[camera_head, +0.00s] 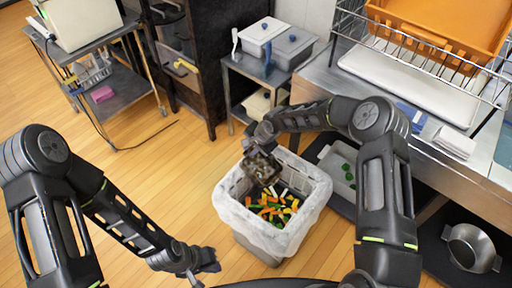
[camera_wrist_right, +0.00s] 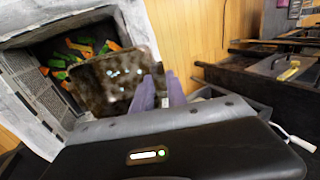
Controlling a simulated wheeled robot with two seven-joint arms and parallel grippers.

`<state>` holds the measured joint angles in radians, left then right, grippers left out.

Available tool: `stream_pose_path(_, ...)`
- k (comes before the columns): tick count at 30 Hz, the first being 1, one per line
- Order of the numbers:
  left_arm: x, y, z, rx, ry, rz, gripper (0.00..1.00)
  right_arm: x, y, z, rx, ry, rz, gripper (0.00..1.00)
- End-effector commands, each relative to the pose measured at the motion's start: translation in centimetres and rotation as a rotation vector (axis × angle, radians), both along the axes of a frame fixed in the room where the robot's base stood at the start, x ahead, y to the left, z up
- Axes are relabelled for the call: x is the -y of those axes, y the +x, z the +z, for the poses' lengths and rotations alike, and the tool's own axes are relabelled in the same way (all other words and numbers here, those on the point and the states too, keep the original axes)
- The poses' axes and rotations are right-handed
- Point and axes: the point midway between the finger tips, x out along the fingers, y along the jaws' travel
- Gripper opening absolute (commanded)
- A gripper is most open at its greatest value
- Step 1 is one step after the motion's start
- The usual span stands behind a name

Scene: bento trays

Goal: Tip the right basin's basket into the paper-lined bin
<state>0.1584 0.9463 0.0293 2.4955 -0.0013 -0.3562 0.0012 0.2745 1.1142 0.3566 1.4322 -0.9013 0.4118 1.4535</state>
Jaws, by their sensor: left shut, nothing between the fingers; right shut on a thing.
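My right gripper (camera_head: 262,146) is shut on a dark, mesh-like basket (camera_head: 263,169) and holds it tilted over the paper-lined bin (camera_head: 226,201). The basket (camera_wrist_right: 112,88) also shows in the right wrist view, with a brown, grimy face and a few pale specks on it. The fingers of my right gripper (camera_wrist_right: 162,92) meet its edge. Orange, green, yellow and dark pieces (camera_head: 271,208) lie inside the bin's white liner below the basket. My left gripper (camera_head: 207,262) is shut and empty, low and to the left of the bin.
A pale tub with green rounds (camera_head: 340,172) sits right of the bin, partly behind my right arm. A metal pot (camera_head: 471,248) stands at the lower right. A side table with grey lidded boxes (camera_head: 276,42) is behind the bin.

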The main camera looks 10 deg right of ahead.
Motion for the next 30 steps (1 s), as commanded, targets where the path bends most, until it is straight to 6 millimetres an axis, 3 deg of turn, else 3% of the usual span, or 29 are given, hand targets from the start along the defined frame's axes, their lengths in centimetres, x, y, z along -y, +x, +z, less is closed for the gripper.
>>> stream_pose_path(1, 0.0, 0.0, -1.6, 0.000, 0.000, 0.000, 0.00, -0.5, 0.4, -1.2, -0.030, -0.027, 0.004, 0.00)
stream_pose_path(6, 0.0, 0.0, -5.2, 0.002, 0.000, 0.001, 0.00, -1.1, 1.2, -3.1, -0.153, -0.132, 0.003, 0.00)
stream_pose_path(15, -0.1, 0.1, -9.7, 0.004, 0.002, -0.002, 0.00, -1.6, 1.9, -4.3, -0.293, -0.246, 0.001, 0.00)
stream_pose_path(30, -0.1, 0.1, -10.6, 0.004, 0.003, -0.003, 0.00, -1.6, 1.9, -3.9, -0.335, -0.276, 0.001, 0.00)
